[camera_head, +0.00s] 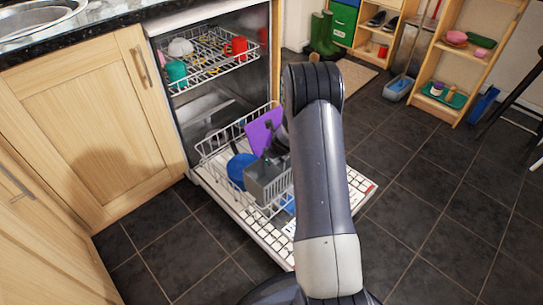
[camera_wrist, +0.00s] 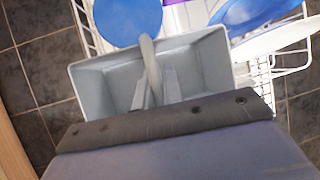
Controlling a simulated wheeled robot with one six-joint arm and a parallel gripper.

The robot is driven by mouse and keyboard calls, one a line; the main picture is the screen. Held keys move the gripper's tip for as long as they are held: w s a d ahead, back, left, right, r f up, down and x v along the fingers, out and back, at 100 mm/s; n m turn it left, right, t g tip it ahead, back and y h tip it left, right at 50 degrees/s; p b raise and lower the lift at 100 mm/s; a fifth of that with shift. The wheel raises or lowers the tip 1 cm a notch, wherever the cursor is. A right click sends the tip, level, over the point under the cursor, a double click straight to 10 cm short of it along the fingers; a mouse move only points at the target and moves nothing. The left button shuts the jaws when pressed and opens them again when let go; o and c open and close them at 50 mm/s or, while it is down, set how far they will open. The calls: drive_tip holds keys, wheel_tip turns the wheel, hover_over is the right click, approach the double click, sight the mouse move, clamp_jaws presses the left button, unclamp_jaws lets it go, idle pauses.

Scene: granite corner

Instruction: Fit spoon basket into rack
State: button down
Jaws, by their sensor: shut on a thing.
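The spoon basket (camera_head: 266,186) is a grey open box at the front of the dishwasher's lower rack (camera_head: 212,151). In the wrist view the basket (camera_wrist: 100,85) looks empty, with an upright handle (camera_wrist: 150,62) at its middle. My gripper (camera_wrist: 154,90) is shut on that handle, one finger on each side. In the head view my arm hides most of the gripper and the right part of the rack. I cannot tell whether the basket's underside rests on the rack's wires. White rack wires (camera_wrist: 268,75) show beside the basket in the wrist view.
A blue round dish (camera_head: 238,169) and a purple board (camera_head: 262,130) stand in the lower rack close to the basket. The upper rack (camera_head: 205,68) holds a red mug (camera_head: 238,47) and a teal cup (camera_head: 176,71). The dishwasher door (camera_head: 238,216) lies open.

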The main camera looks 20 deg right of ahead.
sight(273, 167)
drive_tip(key=shift+r, duration=0.1)
drive_tip(key=shift+f+b, duration=2.25)
drive_tip(key=shift+f, duration=0.75)
drive_tip(key=shift+f+b, duration=1.3)
drive_tip(key=shift+f, duration=0.7)
drive_tip(key=c, duration=1.4)
unclamp_jaws()
drive_tip(key=shift+c, duration=0.2)
drive_tip(key=p+v, duration=0.3)
drive_tip(key=v, duration=0.7)
drive_tip(key=shift+s+r+p, duration=0.3)
drive_tip(key=shift+r+p, duration=0.05)
drive_tip(key=shift+p, duration=0.05)
